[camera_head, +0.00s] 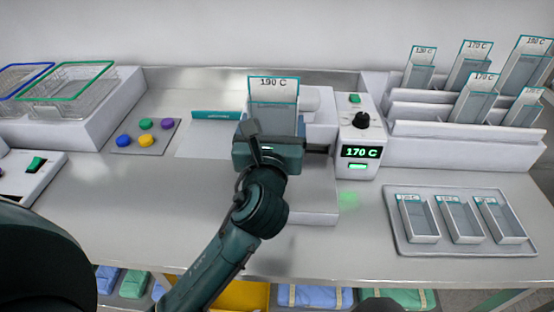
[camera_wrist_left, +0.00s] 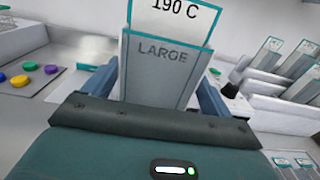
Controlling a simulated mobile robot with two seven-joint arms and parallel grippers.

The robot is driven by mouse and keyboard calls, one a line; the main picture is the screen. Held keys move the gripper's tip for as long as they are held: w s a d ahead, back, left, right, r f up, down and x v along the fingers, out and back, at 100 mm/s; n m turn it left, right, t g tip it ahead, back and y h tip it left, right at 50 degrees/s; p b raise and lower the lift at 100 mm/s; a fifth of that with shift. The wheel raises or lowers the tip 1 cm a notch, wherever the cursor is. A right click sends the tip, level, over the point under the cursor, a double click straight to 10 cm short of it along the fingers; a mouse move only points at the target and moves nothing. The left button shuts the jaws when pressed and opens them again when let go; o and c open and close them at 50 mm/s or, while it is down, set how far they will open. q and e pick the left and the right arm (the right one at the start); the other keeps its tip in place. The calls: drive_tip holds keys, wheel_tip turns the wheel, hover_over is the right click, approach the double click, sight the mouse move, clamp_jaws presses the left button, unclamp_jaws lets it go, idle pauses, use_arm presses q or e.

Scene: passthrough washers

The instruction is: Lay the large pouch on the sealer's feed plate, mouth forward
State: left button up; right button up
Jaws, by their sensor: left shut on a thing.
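My left gripper (camera_head: 270,145) is shut on the large pouch (camera_head: 275,117). The pouch is a clear, teal-edged sleeve marked "LARGE" in the left wrist view (camera_wrist_left: 160,75), with a "190 C" card standing out of its top. It is held upright, mouth end up, between the two blue-grey fingers. The white sealer (camera_head: 320,132) is behind and to the right of the gripper. Its control box (camera_head: 360,140) has a black knob and reads "170 C" in green. A pale plate, apparently the feed plate (camera_head: 312,216), shows low in front, partly hidden by my arm. My right gripper is out of view.
A tray (camera_head: 393,235) with several small pouches lies front right. White racks (camera_head: 450,150) of upright, labelled pouches stand back right. A grey mat (camera_head: 133,149) with coloured discs and wire baskets (camera_head: 70,100) are on the left. The steel table (camera_head: 120,215) is clear at front left.

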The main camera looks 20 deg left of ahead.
use_arm(q)
drive_tip(key=shift+f+b, duration=0.65)
drive_tip(key=shift+f, duration=2.3)
drive_tip(key=shift+f, duration=0.15)
drive_tip(key=o, duration=0.9)
